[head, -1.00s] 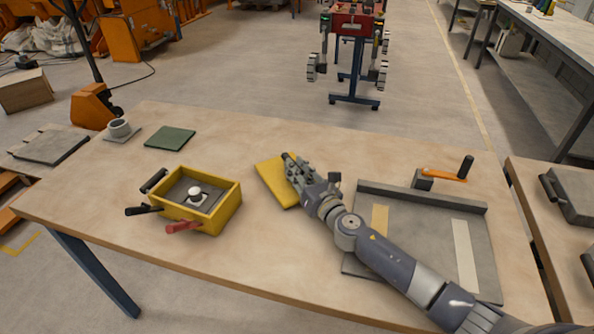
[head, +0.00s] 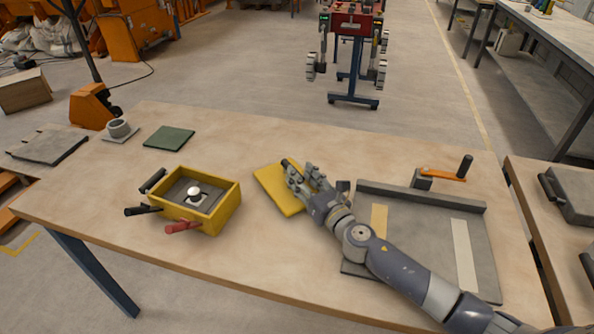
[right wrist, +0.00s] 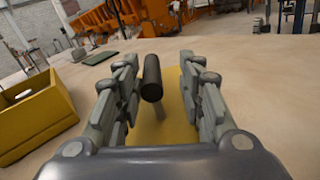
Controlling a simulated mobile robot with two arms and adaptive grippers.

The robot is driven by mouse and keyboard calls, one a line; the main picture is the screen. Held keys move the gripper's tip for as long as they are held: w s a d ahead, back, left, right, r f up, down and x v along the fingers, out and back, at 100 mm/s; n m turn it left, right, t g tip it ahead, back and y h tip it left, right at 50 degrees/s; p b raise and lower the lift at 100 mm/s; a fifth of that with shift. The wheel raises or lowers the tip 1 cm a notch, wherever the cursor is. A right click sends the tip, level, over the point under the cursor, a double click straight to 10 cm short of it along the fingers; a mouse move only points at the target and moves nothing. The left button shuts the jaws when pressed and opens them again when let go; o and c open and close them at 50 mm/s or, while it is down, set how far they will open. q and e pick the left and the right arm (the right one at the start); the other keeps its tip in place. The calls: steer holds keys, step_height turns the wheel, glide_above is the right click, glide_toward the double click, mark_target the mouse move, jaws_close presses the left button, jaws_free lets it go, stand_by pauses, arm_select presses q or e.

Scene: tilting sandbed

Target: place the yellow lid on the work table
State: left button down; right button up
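The yellow lid (head: 275,188) lies flat on the work table (head: 330,150), right of the yellow box. My right gripper (head: 301,172) is over the lid's right part. In the right wrist view its fingers (right wrist: 160,92) are spread on both sides of the lid's dark bar handle (right wrist: 152,78), with gaps beside it. The yellow lid (right wrist: 178,132) shows below and behind the fingers. In the head view the handle is mostly hidden by the fingers. My left gripper is not in view.
The open yellow box (head: 215,217) has a white knob inside and black and red handles. A grey tilting tray (head: 425,255) with an orange lever (head: 440,174) lies at the right.

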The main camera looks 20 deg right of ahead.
steer(key=shift+s+d, duration=0.2)
steer(key=shift+s, duration=0.8)
steer(key=shift+s+d, duration=0.2)
steer(key=shift+s, duration=0.75)
